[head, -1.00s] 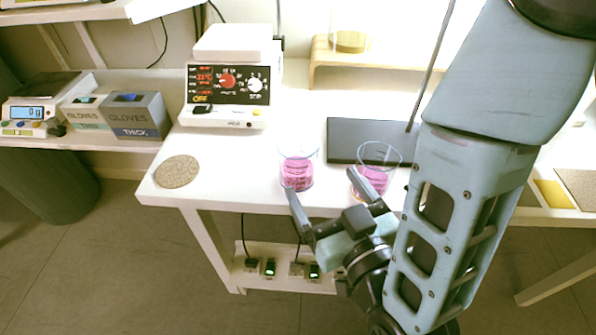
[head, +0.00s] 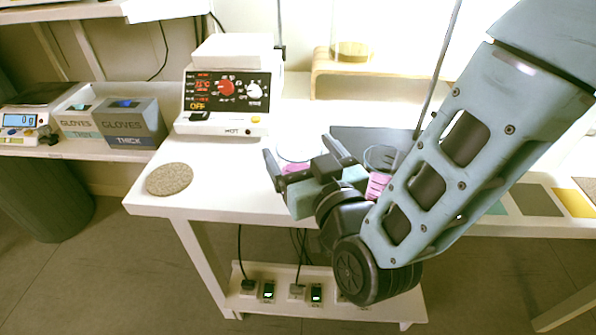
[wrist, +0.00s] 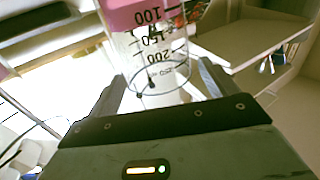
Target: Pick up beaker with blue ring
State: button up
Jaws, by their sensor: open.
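Two clear beakers with pink liquid are on the white table. The left beaker (head: 298,152) stands in line with the open fingers of my gripper (head: 297,147), which partly hide it. The right beaker (head: 380,157) is partly behind my arm. In the wrist view my open gripper (wrist: 155,78) has a finger on each side of a beaker (wrist: 150,55) with black graduation marks and pink liquid. Its rim looks pale blue-grey; the ring's exact colour is hard to tell. I cannot tell whether the fingers touch the glass.
A round cork mat (head: 169,179) lies at the table's left corner. A dark flat plate (head: 352,138) lies behind the right beaker. Glove boxes (head: 130,122) stand on the left shelf.

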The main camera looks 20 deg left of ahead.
aim_at(294, 141)
jog(key=shift+x, duration=1.8)
jog(key=shift+f, duration=0.15)
jog(key=c, duration=1.5)
